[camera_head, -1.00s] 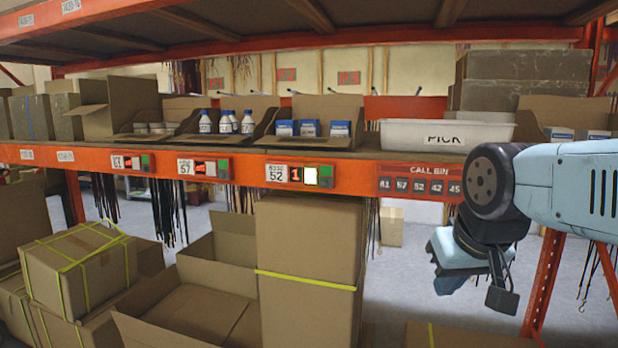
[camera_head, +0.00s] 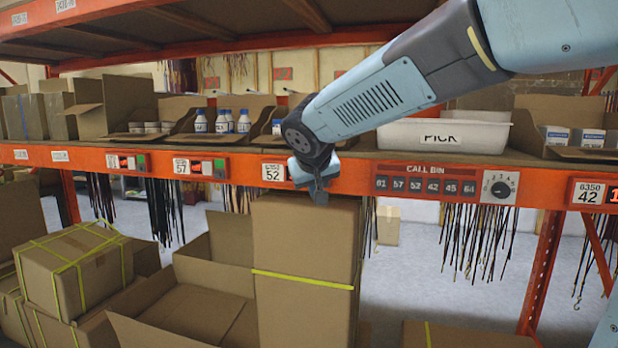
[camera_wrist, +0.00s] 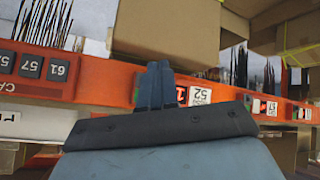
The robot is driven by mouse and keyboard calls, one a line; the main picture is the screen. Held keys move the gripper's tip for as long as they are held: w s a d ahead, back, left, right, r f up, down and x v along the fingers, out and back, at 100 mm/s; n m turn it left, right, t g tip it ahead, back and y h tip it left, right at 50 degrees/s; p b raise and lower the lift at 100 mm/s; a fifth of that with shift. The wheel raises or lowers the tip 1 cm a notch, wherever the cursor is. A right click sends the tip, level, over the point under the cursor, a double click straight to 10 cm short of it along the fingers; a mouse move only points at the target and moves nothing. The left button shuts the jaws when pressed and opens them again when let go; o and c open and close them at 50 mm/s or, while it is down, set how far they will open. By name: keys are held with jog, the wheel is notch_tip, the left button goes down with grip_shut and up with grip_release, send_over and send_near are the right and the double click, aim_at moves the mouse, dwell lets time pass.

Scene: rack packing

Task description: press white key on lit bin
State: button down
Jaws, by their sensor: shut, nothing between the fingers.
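The bin 52 label (camera_head: 272,172) is on the orange shelf beam, left of my gripper (camera_head: 318,192). My arm and gripper cover the rest of that panel in the head view. In the wrist view, where the scene appears upside down, the 52 label (camera_wrist: 200,97) and its lit red digit (camera_wrist: 182,96) are just right of my gripper (camera_wrist: 154,86). The shut, empty fingers cover the place of the white key. I cannot tell whether they touch it. The bin 52 carton with blue-and-white boxes (camera_head: 277,127) is mostly hidden behind my arm.
Panels 57 (camera_head: 200,167) and 61 (camera_head: 126,162) are to the left. The call bin panel (camera_head: 440,184) with a dial (camera_head: 500,188) is to the right. A tall carton (camera_head: 305,250) is below my gripper.

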jog(key=shift+n+y, duration=0.3)
jog(key=w+a, duration=0.2)
jog(key=a, duration=0.1)
jog(key=w+a, duration=0.1)
jog(key=a, duration=0.1)
jog(key=w+d, duration=0.3)
jog(key=w, duration=0.5)
jog(key=shift+w, duration=0.25)
dwell(2.0)
jog(key=shift+w+d+r, duration=0.1)
jog(key=shift+w+d, duration=0.05)
jog(key=shift+w, duration=0.1)
